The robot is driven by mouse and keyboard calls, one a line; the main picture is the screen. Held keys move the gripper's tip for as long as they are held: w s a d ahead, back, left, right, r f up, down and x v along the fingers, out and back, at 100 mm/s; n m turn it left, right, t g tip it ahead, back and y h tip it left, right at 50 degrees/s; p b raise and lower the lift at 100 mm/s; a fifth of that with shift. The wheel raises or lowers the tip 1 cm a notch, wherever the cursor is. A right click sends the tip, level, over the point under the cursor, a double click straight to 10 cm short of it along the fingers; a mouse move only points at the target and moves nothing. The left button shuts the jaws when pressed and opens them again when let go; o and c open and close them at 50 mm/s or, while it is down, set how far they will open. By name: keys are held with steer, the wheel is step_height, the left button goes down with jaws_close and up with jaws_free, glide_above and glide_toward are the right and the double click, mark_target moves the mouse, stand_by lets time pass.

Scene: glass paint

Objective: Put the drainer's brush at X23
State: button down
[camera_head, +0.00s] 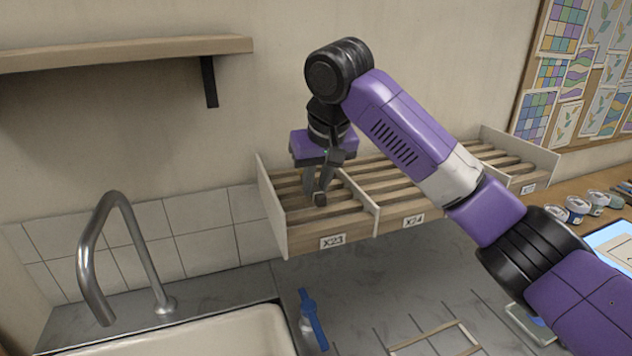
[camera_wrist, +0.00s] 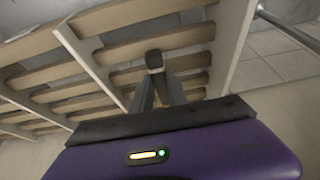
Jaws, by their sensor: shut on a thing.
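The X23 bay is the left end compartment of the slatted wooden rack on the wall, with its X23 label (camera_head: 333,241) on the front board. My gripper (camera_head: 320,196) points down over this bay, its fingertips near the slats. It is shut on a small dark thing (camera_wrist: 154,60), which I take to be the brush; little of it shows between the fingertips. I cannot tell whether it touches the slats. In the wrist view, slats lie behind the fingertips, with dividers on both sides.
The X24 bay (camera_head: 413,220) adjoins on the right, past a thin upright divider (camera_head: 364,199). A steel tap (camera_head: 120,205) and a pale sink (camera_head: 240,335) are at lower left. A blue-handled thing (camera_head: 312,320) stands beside the sink. Paint tins (camera_head: 577,205) stand at right.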

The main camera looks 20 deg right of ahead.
steer(key=shift+f, duration=0.35)
stand_by(0.3)
steer(key=shift+r+p, duration=0.1)
steer(key=shift+p, duration=0.25)
stand_by(0.8)
steer(key=c, duration=0.6)
jaws_free()
steer(key=shift+r+p, duration=3.2)
steer(key=shift+r, duration=0.85)
steer(key=shift+f, duration=0.1)
